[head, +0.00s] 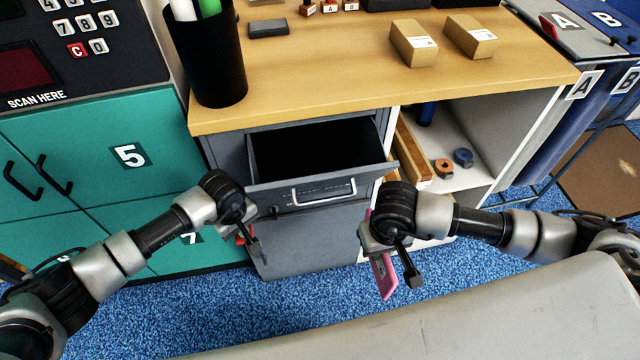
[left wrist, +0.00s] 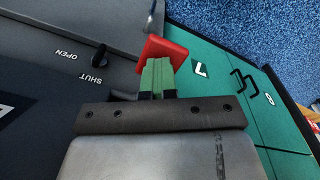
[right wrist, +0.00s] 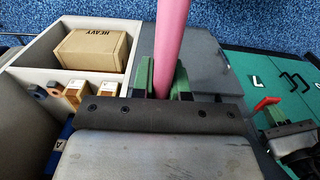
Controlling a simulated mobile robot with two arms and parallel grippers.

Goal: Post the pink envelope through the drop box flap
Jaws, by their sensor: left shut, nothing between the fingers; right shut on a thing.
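The pink envelope (head: 384,280) is held on edge by my right gripper (head: 388,252), in front of the grey cabinet. It also shows as a narrow pink strip between the fingers in the right wrist view (right wrist: 170,40). The drop box flap (head: 322,192), with a pale handle, is tipped open under the counter, showing a dark opening behind it. The envelope is outside this opening, lower and to its right. My left gripper (head: 247,238) is shut and empty at the cabinet's left, near a red piece (left wrist: 163,50). I cannot tell whether they touch.
The wooden counter (head: 300,85) above holds a black pen cup (head: 215,60) and two small cartons. Open shelves (head: 470,150) stand right of the drop box, green lockers (head: 90,150) left. A dark knob (left wrist: 99,60) sits by OPEN and SHUT labels. Blue carpet is below.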

